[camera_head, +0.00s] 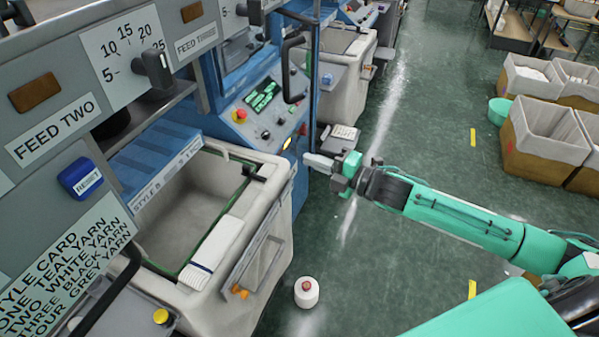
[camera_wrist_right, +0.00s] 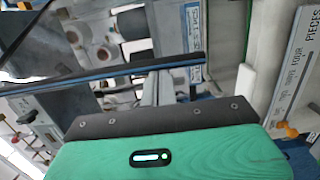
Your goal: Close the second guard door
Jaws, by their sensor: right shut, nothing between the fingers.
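The guard door of the second machine appears to be the upright blue-edged frame (camera_head: 314,75), seen nearly edge-on and standing out from the blue machine. A black bar handle (camera_head: 293,70) is on its left side. My right gripper (camera_head: 312,161) is shut and empty, low beside the door's bottom end and right of the control panel. Whether it touches the door cannot be told. In the right wrist view a long dark edge with a blue strip (camera_wrist_right: 100,76) crosses in front of a see-through panel. My left gripper is not in view.
The control panel (camera_head: 262,103) has green displays and a red button on yellow. A grey bin (camera_head: 262,250) with folded cloth (camera_head: 214,250) stands in front. A white yarn cone (camera_head: 306,292) is on the floor. Yarn bins (camera_head: 545,135) stand at right, with open green floor (camera_head: 420,110) between.

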